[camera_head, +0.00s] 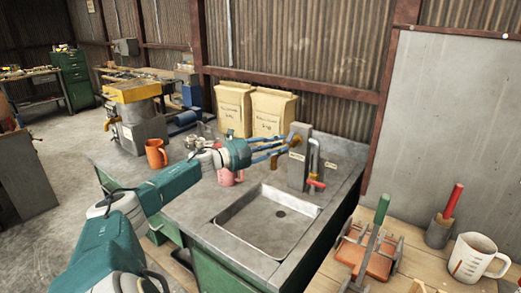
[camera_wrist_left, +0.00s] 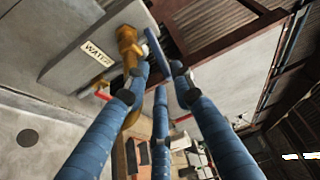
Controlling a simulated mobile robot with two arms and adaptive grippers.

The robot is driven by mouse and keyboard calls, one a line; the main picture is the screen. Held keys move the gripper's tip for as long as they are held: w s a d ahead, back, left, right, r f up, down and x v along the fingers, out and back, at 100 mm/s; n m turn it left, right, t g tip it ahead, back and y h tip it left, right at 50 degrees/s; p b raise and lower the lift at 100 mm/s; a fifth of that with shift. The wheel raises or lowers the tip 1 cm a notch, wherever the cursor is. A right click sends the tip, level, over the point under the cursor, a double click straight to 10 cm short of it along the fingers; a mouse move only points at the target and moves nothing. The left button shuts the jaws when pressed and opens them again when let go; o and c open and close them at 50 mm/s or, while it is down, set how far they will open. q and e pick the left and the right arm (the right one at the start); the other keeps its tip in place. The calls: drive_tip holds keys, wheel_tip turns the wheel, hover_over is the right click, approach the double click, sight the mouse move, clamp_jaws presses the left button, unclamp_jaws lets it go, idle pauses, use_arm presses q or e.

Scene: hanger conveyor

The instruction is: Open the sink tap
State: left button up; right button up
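The sink tap stands at the back of the metal sink (camera_head: 228,229), as a grey post (camera_head: 297,168) with a brass valve part (camera_head: 297,137) near its top. A pipe with a red-handled part (camera_head: 316,183) is on its right side. My left gripper (camera_head: 283,147) reaches in from the left, its blue fingers close to the brass part. In the left wrist view, the brass part (camera_wrist_left: 128,40) sits beside a plate marked WATER, near the bent fingertips (camera_wrist_left: 152,60). Fingers overlap the brass there, so contact and grip are unclear. My right gripper is not in view.
Two paper sacks (camera_head: 252,111) stand behind. A wooden table at right holds a white measuring jug (camera_head: 475,258) and tools. The sink basin is empty.

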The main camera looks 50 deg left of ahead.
use_arm(q)
drive_tip(key=s+a, duration=0.1)
drive_tip(key=s, duration=0.6)
idle(0.3)
drive_tip(key=shift+a, duration=0.1)
idle(0.4)
drive_tip(key=shift+r, duration=0.1)
